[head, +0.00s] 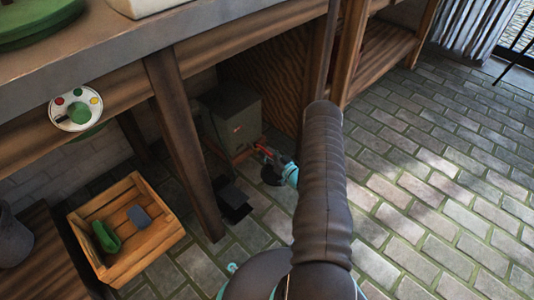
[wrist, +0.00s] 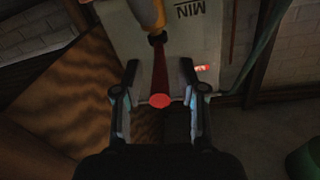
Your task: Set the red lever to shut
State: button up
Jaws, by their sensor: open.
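The red lever (wrist: 159,78) shows in the wrist view, a dark red bar with a brighter round red end. It runs from a yellow-orange fitting (wrist: 152,14) on a pale box face marked MIN. My gripper (wrist: 160,67) is open, with one finger on each side of the lever; I cannot tell whether either finger touches it. In the head view, my gripper (head: 272,165) is low beside the grey-green box (head: 232,118) under the workbench. A small red part of the lever (head: 263,149) shows there; my arm and gripper hide some of the area.
A wooden bench leg (head: 187,145) stands left of my gripper and another post (head: 318,60) to the right. A wooden crate (head: 83,245) with a green and a grey item is on the floor at left. Open brick floor (head: 440,190) lies to the right.

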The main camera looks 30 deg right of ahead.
jog(key=shift+w+a, duration=0.1)
jog(key=shift+w, duration=0.1)
grip_shut()
